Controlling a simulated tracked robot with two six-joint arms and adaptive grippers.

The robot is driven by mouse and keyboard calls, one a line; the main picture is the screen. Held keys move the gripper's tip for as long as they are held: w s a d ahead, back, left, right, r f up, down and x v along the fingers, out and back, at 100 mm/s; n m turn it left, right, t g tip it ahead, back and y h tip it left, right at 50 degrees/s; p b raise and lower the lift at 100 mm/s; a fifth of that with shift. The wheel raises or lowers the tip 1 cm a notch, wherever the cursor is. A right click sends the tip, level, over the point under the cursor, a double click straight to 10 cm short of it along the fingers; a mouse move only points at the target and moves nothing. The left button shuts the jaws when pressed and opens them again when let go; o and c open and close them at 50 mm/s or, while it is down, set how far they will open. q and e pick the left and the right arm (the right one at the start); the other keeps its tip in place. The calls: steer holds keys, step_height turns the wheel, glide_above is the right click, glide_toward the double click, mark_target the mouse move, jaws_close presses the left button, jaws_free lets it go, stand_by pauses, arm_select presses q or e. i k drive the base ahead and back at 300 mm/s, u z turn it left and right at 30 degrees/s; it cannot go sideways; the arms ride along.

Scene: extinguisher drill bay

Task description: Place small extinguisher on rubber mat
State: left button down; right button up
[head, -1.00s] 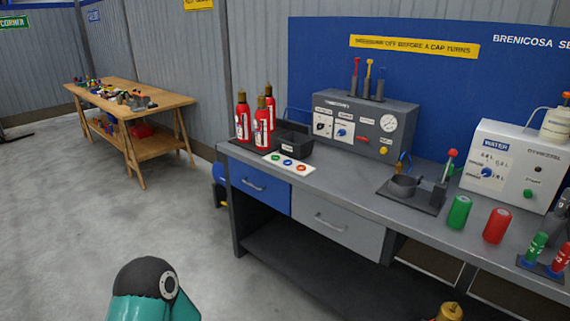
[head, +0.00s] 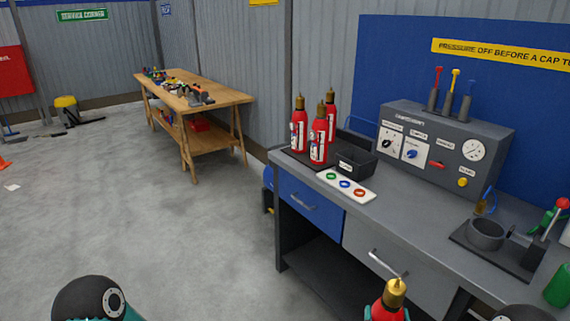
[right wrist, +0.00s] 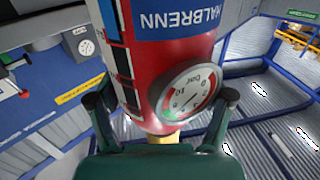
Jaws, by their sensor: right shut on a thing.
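A small red extinguisher with a brass top (head: 391,301) shows at the bottom edge of the head view, its lower part cut off. My right gripper (head: 388,315) is shut on it; only bits of teal show there. In the right wrist view the two dark fingers (right wrist: 163,104) lie on either side of the red body (right wrist: 147,65), which has a pressure gauge and a blue label. My left gripper is out of view.
A black bin (head: 356,163) and a white card with coloured rings (head: 345,186) sit beside the mat. A grey test panel (head: 440,145) stands behind, a dark cup fixture (head: 487,236) to the right. A wooden table (head: 205,100) stands further back. The floor on the left is open.

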mark_target(341, 147)
steer(key=u, duration=0.2)
steer(key=i, duration=0.85)
steer(key=z, duration=0.1)
